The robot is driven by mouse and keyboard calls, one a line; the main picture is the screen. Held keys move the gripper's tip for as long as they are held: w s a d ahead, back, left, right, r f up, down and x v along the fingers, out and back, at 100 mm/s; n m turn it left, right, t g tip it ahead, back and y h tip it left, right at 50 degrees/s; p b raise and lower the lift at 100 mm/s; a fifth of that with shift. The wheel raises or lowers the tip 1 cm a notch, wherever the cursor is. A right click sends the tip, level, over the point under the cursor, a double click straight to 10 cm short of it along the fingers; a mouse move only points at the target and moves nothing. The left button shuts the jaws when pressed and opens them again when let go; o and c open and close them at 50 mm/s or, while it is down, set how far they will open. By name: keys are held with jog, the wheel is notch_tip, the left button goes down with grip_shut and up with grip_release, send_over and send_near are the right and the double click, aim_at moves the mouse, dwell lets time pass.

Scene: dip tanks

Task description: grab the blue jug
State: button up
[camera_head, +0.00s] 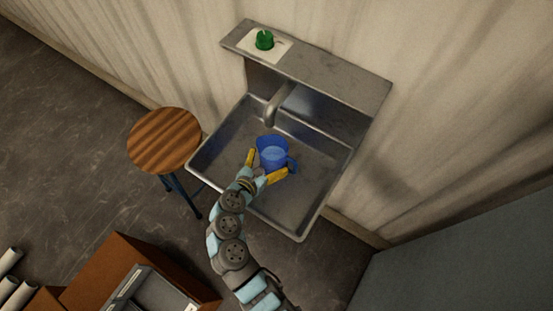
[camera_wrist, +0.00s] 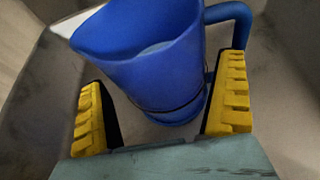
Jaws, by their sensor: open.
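The blue jug (camera_head: 272,152) stands in the metal sink basin, below the tap, with what looks like liquid inside. Its handle points to the lower right in the head view. In the wrist view the jug (camera_wrist: 155,60) is close ahead, with its spout at the upper left and its handle (camera_wrist: 232,22) at the upper right. My gripper (camera_head: 264,168) reaches into the basin at the jug's near side. Its yellow-padded fingers (camera_wrist: 165,112) are open, one on each side of the jug's lower body. I cannot tell whether either finger touches it.
The sink basin (camera_head: 225,139) has raised rims around the jug. A tap (camera_head: 275,107) hangs over it from behind. A wooden stool (camera_head: 164,140) stands left, and a brown box (camera_head: 110,262) lower left.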

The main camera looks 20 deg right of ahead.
jog(key=shift+x, duration=1.05)
jog(key=shift+c, duration=0.3)
jog(key=c, duration=0.9)
